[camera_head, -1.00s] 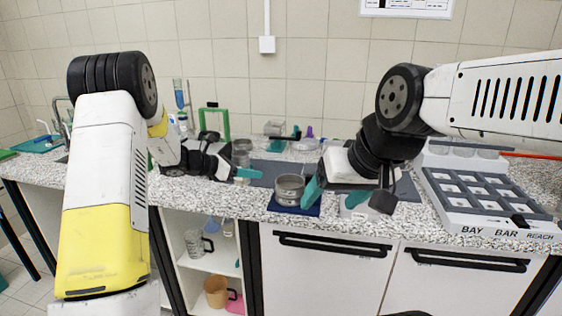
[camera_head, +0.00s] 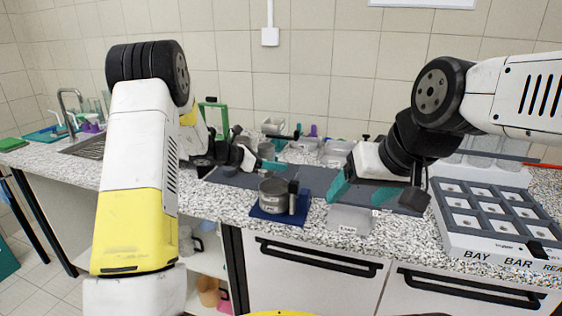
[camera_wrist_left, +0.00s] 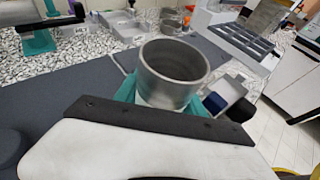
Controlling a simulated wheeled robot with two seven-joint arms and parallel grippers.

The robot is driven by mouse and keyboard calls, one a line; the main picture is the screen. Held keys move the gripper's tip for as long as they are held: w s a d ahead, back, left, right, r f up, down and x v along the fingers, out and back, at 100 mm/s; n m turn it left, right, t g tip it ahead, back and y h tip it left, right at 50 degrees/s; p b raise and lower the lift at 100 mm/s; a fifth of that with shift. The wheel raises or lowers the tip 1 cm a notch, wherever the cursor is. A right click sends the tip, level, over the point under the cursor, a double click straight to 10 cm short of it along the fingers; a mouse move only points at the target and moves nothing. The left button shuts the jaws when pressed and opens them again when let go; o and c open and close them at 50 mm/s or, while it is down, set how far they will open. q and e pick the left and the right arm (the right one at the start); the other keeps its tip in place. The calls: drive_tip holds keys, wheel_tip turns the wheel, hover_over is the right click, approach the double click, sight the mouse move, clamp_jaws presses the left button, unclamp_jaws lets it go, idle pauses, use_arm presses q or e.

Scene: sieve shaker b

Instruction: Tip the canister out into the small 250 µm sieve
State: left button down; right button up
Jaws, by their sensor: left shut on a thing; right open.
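My left gripper (camera_head: 262,162) is shut on a grey metal canister (camera_wrist_left: 174,70). In the left wrist view it sits between teal fingertips, its round mouth facing up and towards the camera; its contents are not clear. In the head view the canister (camera_head: 266,150) shows small above the counter, behind and left of the small sieve. The small round metal sieve (camera_head: 272,194) stands on a dark blue mat (camera_head: 268,217) near the front edge, with a dark upright piece at its right. My right gripper (camera_head: 362,190) is open and empty, to the right of the sieve and apart from it.
A clear shallow tray (camera_head: 350,219) lies at the front edge below my right gripper. A compartment rack (camera_head: 490,225) stands at the right. A green frame (camera_head: 213,117) and small containers stand at the back. A dark grey mat (camera_head: 318,178) covers the middle.

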sight(266, 150)
use_arm(q)
drive_tip(key=m+t, duration=0.1)
drive_tip(key=m, duration=0.1)
drive_tip(key=m+t+y, duration=0.1)
drive_tip(key=m, duration=0.1)
drive_tip(key=w+r+m+t, duration=0.1)
drive_tip(key=m+t, duration=0.1)
drive_tip(key=shift+a, duration=0.2)
drive_tip(key=shift+w+a+f+m+t, duration=0.1)
drive_tip(key=shift+f+m+t, duration=0.1)
drive_tip(key=shift+m+t, duration=0.5)
drive_tip(key=m, duration=0.1)
drive_tip(key=m+t, duration=0.1)
drive_tip(key=m, duration=0.1)
drive_tip(key=m+t, duration=0.1)
drive_tip(key=m, duration=0.1)
drive_tip(key=shift+r, duration=0.3)
drive_tip(key=shift+s+d+r+m+t+h, duration=0.15)
drive_tip(key=shift+s+r+m+t+h, duration=0.15)
drive_tip(key=shift+r+m, duration=0.45)
drive_tip(key=shift+s+d+r+m+t+h, duration=0.2)
drive_tip(key=shift+s+r+m+t, duration=0.15)
drive_tip(key=shift+m, duration=0.7)
